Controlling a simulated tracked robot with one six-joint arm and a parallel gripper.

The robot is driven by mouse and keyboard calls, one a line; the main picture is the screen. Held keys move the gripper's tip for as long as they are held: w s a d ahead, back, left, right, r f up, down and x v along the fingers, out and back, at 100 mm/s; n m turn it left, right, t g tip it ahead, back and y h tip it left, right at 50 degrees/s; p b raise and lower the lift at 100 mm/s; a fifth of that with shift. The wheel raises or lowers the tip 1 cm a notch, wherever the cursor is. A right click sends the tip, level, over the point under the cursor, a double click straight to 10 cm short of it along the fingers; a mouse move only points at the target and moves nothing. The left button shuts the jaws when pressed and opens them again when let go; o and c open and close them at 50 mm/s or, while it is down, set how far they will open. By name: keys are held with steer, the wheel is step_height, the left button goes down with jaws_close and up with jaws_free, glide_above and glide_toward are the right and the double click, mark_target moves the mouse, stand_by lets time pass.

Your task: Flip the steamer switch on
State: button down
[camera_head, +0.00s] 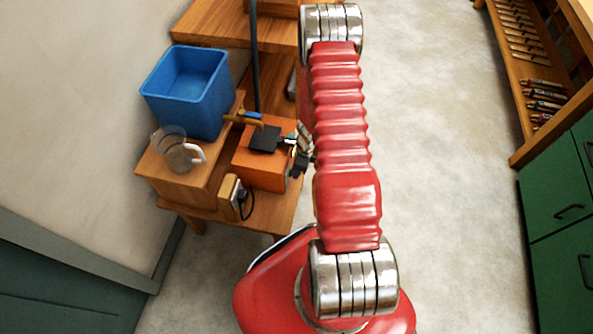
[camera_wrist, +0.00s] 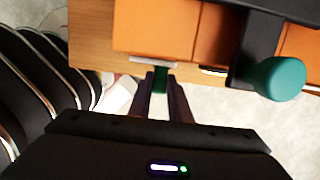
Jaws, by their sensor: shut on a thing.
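The steamer is an orange box (camera_head: 262,170) with a black top part (camera_head: 265,139), standing on a wooden bench. In the wrist view its orange side (camera_wrist: 165,28) fills the top. A small green lever (camera_wrist: 160,78), apparently the switch, sticks out below a pale plate on that side. My gripper (camera_wrist: 162,92) has its two dark fingers on either side of this lever and is shut on it. A larger teal knob (camera_wrist: 277,79) on a black arm is to the right, clear of the fingers. In the head view my gripper (camera_head: 300,150) is at the box's right side, partly hidden by my arm.
A blue bin (camera_head: 190,95) and a clear jug (camera_head: 178,150) stand left of the steamer. A socket block (camera_head: 230,196) with a black plug is in front. A dark pipe (camera_head: 255,60) rises behind. Green cabinets (camera_head: 560,190) stand far right, with open floor between.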

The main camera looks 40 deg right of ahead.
steer(key=shift+a, duration=0.1)
steer(key=c, duration=1.6)
jaws_free()
steer(key=shift+c, duration=0.2)
step_height(320, 180, up, 14)
steer(key=s+d, duration=0.1)
steer(key=s, duration=0.1)
steer(key=shift+d+f, duration=0.25)
steer(key=shift+d, duration=0.15)
